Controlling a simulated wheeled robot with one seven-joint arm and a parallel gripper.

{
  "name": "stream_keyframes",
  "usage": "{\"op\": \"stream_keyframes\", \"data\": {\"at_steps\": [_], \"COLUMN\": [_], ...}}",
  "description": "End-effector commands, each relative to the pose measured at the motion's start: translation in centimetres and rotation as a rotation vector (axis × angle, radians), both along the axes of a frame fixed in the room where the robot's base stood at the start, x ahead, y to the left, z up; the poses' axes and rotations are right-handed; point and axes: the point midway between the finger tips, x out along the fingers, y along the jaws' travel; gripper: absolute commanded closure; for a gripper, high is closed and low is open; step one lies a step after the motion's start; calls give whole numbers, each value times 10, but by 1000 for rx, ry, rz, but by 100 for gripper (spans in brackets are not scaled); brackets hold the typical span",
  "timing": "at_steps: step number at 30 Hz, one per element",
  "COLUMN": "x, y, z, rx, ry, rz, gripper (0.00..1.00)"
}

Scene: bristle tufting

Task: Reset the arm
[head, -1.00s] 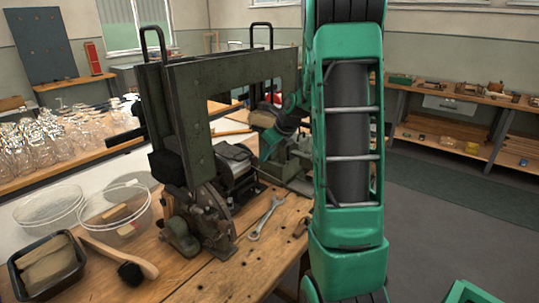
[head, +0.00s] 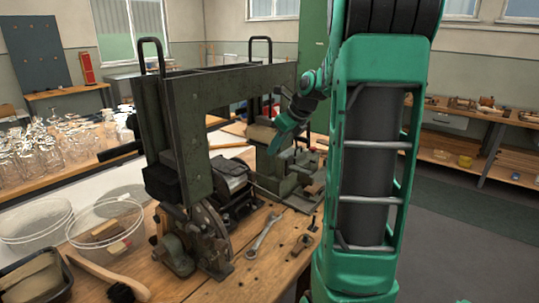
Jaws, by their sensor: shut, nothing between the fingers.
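My green arm stands upright at the right of centre in the head view. Its end reaches behind the column, where my gripper (head: 283,140) shows as a small green and dark shape over the bench, beside the right leg of the dark machine frame (head: 235,85). The fingers point down and left. They are shut with nothing between them. The gripper appears above a green vise-like fixture (head: 290,175) on the wooden bench (head: 215,288). Part of the arm's length is hidden behind its own links.
A wrench (head: 264,235) lies on the bench. Clear tubs (head: 105,225), a brush (head: 105,278) and a black tray (head: 30,280) stand at the front left. Many glass jars (head: 35,150) fill a bench behind. Open floor (head: 450,230) lies to the right.

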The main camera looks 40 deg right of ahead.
Motion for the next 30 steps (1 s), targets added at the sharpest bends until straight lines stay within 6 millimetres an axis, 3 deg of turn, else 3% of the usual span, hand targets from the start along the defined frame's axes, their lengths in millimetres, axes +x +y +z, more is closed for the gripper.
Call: {"op": "stream_keyframes", "data": {"at_steps": [19,23,30], "x": [-3,-18,-65], "y": [8,22,59], "z": [0,-4,-16], "rx": [-28,-115,-333], "ry": [5,29,99], "rz": [45,183,594], "gripper": [100,100,100]}}
